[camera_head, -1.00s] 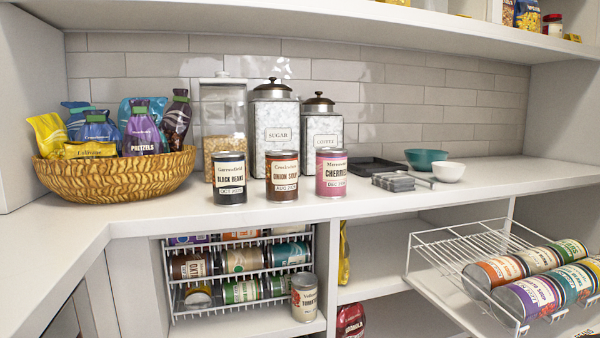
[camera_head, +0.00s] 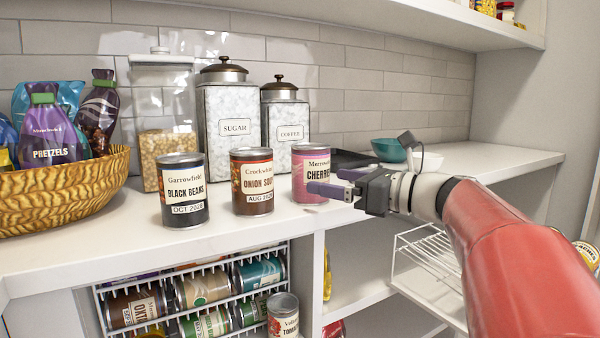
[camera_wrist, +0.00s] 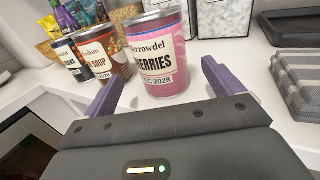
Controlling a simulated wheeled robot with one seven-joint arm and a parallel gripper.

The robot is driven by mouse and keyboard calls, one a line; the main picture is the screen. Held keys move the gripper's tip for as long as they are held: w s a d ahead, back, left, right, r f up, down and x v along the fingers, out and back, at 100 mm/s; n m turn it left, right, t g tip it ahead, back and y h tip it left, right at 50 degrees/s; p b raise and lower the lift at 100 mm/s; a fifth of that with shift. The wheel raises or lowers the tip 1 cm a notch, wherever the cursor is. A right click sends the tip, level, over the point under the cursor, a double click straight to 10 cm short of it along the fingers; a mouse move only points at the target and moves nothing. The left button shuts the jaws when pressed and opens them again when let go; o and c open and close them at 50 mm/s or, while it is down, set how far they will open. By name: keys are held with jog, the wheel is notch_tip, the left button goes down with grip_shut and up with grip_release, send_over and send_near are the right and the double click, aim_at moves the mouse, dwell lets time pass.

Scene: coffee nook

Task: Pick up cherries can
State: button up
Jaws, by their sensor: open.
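The cherries can (camera_head: 309,166) is pink with a cream label and stands upright on the counter, the rightmost of three cans in a row. My gripper (camera_head: 333,182) is in front of it in the head view and hides part of its right side. In the wrist view the cherries can (camera_wrist: 160,58) stands just beyond the two purple fingers of my open gripper (camera_wrist: 160,88), between their lines. The fingers are apart and hold nothing. I cannot tell whether a fingertip touches the can.
The onion soup can (camera_head: 252,180) stands close on the left, then the black beans can (camera_head: 183,188). The sugar canister (camera_head: 228,125) and coffee canister (camera_head: 286,125) stand behind. A grey striped cloth-like stack (camera_wrist: 299,85) lies at right. A wire rack (camera_head: 425,255) is below.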

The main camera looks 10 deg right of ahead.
aim_at(311, 175)
jog(key=x, duration=0.6)
jog(key=shift+w+d, duration=0.1)
jog(key=shift+r, duration=0.1)
jog(key=c, duration=1.3)
jog(key=shift+c, duration=0.2)
notch_tip(311, 175, up, 20)
jog(key=p, duration=0.5)
